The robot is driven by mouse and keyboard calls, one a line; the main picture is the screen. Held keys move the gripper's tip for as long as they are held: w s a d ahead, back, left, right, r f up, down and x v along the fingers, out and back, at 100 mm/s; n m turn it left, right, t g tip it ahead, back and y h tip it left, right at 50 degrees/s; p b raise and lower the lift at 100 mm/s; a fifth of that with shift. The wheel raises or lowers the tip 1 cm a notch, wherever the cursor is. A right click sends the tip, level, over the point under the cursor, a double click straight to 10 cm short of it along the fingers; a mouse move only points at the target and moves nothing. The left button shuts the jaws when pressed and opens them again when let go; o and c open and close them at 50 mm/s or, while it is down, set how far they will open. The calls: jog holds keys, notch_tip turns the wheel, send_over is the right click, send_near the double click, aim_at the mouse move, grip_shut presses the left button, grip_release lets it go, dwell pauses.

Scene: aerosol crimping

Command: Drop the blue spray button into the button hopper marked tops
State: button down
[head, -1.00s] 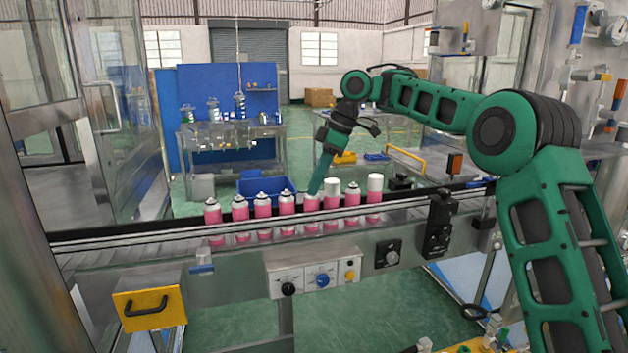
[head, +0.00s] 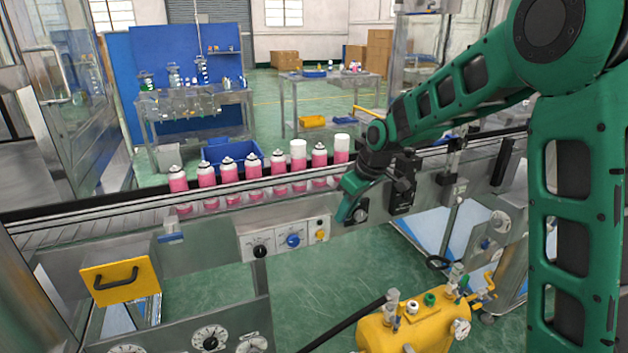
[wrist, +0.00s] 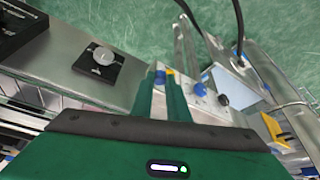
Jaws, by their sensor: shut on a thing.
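My gripper (head: 344,210) hangs in front of the conveyor's front panel, to the right of the row of cans, pointing down and left. In the wrist view its green fingers (wrist: 161,74) are close together. A small blue spot between their tips, the blue spray button (wrist: 159,77), shows there; the fingers hide most of it. In the head view the button cannot be made out. I cannot pick out a hopper marked tops in either view.
Several pink cans (head: 252,171) stand on the conveyor. Its front carries a knob panel (head: 277,241) and a black control box (head: 405,180). A yellow drawer (head: 120,281) is at lower left, a yellow tank (head: 400,332) at lower front. Green floor shows between them.

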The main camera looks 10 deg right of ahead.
jog(key=s+d+f+m+h, duration=0.1)
jog(key=s+d+f+m, duration=0.1)
jog(key=d+f+m, duration=0.2)
jog(key=s+d+f+m+h, duration=0.2)
jog(key=s+d+f+m, duration=0.1)
jog(key=d+f, duration=0.6)
jog(key=shift+d+f+m+t, duration=0.2)
jog(key=shift+f+m+t, duration=0.25)
jog(key=shift+f, duration=0.3)
jog(key=shift+w, duration=0.1)
